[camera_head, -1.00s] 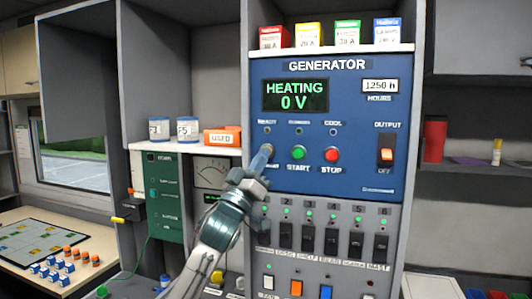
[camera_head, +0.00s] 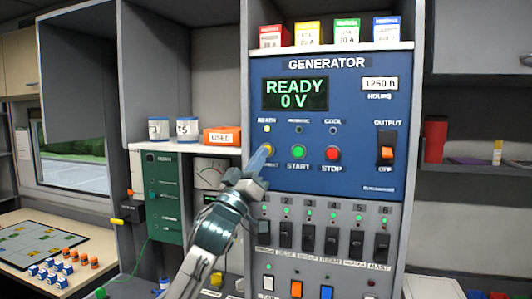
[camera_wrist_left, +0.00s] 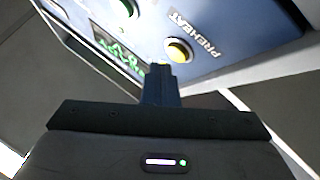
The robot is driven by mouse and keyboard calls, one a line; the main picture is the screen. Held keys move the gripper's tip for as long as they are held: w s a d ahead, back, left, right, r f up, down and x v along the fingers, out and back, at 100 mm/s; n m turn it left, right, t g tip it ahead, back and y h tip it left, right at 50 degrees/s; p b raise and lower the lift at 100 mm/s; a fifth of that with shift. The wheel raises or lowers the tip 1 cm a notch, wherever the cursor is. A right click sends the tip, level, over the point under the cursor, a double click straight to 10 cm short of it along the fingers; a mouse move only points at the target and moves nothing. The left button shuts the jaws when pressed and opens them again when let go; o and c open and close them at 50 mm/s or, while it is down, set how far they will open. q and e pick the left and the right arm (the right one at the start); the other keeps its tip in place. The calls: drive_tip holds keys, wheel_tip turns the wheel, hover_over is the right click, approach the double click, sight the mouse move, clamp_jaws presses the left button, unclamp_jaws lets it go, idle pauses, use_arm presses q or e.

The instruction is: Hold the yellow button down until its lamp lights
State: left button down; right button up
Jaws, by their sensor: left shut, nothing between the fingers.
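The yellow preheat button (camera_head: 268,150) sits at the lower left of the blue generator panel (camera_head: 345,180). The small lamp (camera_head: 267,129) above it glows pale yellow. The display (camera_head: 295,95) reads READY, 0 V. My left gripper (camera_head: 261,158) is shut and empty, its fingertips just in front of the button and partly covering it. In the left wrist view the yellow button (camera_wrist_left: 178,51) shows beside the fingertips (camera_wrist_left: 160,70), with what looks like a small gap. My right gripper is out of view.
The green start button (camera_head: 298,152) and red stop button (camera_head: 332,154) are to the right of the yellow one. The output switch (camera_head: 386,150) is further right. A row of black breaker switches (camera_head: 332,240) lies below the panel. Orange box (camera_head: 222,135) stands on a left shelf.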

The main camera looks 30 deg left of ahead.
use_arm(q)
drive_tip(key=s+b, duration=0.1)
drive_tip(key=s, duration=0.1)
drive_tip(key=s+d+b, duration=0.1)
drive_tip(key=s+b, duration=0.1)
drive_tip(key=s, duration=0.1)
drive_tip(key=shift+d, duration=0.1)
drive_tip(key=shift+w+f+y, duration=0.1)
drive_tip(key=shift+y, duration=0.2)
